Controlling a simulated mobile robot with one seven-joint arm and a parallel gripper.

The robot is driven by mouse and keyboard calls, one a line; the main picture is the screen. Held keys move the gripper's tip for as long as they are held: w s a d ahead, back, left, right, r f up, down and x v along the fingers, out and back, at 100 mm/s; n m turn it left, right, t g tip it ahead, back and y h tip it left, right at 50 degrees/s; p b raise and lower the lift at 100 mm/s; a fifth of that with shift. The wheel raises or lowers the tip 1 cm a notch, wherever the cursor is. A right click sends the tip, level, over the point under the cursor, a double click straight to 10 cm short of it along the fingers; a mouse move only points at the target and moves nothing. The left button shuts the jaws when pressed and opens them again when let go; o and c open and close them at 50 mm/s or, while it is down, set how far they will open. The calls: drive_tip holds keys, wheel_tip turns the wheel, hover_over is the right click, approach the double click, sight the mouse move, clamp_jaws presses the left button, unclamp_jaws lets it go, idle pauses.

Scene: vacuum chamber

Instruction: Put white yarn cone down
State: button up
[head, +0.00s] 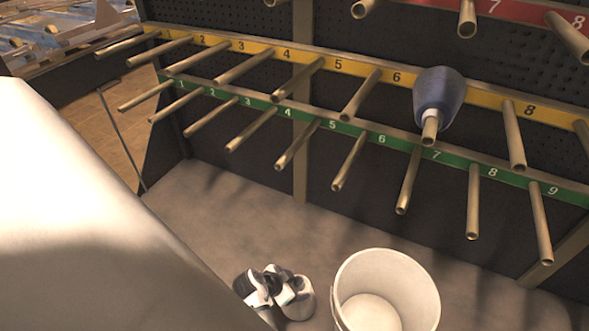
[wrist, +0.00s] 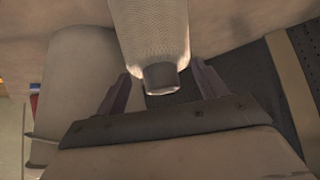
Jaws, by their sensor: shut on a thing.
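The white yarn cone (head: 299,302) is in my gripper (head: 275,286), low in the head view and just left of a white bucket. In the wrist view the cone (wrist: 150,38) sits between the two dark fingers of my gripper (wrist: 160,72), its darker narrow end toward the camera. The gripper is shut on it. The cone is partly hidden by the gripper in the head view. I cannot tell whether it touches the floor.
The white bucket (head: 387,285) stands open beside the cone. A rack with numbered yellow (head: 262,49) and green (head: 262,109) rows of pegs rises behind. A blue yarn cone (head: 440,95) hangs on a yellow-row peg. Grey floor (head: 235,215) is clear left of the bucket.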

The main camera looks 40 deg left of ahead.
drive_tip(key=o, duration=1.3)
drive_tip(key=shift+f, duration=0.1)
drive_tip(key=shift+o, duration=0.3)
drive_tip(key=shift+s, duration=0.1)
